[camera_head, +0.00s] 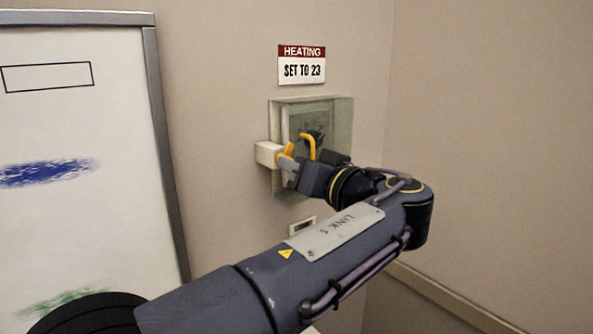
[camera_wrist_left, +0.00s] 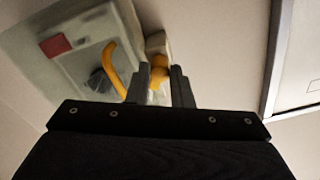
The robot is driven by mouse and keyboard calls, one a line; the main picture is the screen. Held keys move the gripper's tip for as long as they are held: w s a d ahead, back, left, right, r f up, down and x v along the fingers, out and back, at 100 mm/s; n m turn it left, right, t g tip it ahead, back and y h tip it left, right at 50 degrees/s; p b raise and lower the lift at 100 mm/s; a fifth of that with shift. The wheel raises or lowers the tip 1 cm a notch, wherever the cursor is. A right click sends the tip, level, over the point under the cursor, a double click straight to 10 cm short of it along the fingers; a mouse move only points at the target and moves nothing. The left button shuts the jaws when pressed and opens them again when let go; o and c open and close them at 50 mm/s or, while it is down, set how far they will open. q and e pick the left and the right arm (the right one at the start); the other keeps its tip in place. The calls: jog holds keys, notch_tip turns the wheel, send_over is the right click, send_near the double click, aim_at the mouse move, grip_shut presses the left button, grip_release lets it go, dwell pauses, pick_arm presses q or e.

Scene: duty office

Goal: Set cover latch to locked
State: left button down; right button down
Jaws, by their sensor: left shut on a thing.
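A clear cover (camera_head: 341,118) stands over a box on the wall. It has a curved yellow handle (camera_head: 309,140), which also shows in the left wrist view (camera_wrist_left: 112,72). A pale block (camera_head: 266,153) sits at the cover's left edge and carries the yellow cover latch (camera_head: 288,150). My left gripper (camera_head: 289,163) is at this latch. In the left wrist view, its fingers (camera_wrist_left: 160,86) stand on either side of the yellow latch (camera_wrist_left: 159,72) and are shut on it. The latch's far end is partly hidden, so its setting is hard to tell.
A sign (camera_head: 302,65) reading "HEATING SET TO 23" is above the cover. A whiteboard (camera_head: 75,130) stands at the left. A small wall plate (camera_head: 302,226) is below the cover. The side wall (camera_head: 480,140) at the right is bare.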

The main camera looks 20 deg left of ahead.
pick_arm(q)
jog(key=shift+m+p, duration=1.85)
jog(key=shift+m, duration=3.85)
jog(key=c, duration=1.3)
grip_release()
jog(key=shift+s, duration=0.1)
jog(key=b+v, duration=0.1)
jog(key=v, duration=0.6)
jog(key=shift+s+d+b, duration=0.2)
jog(key=shift+d+b, duration=0.1)
jog(key=shift+d, duration=0.05)
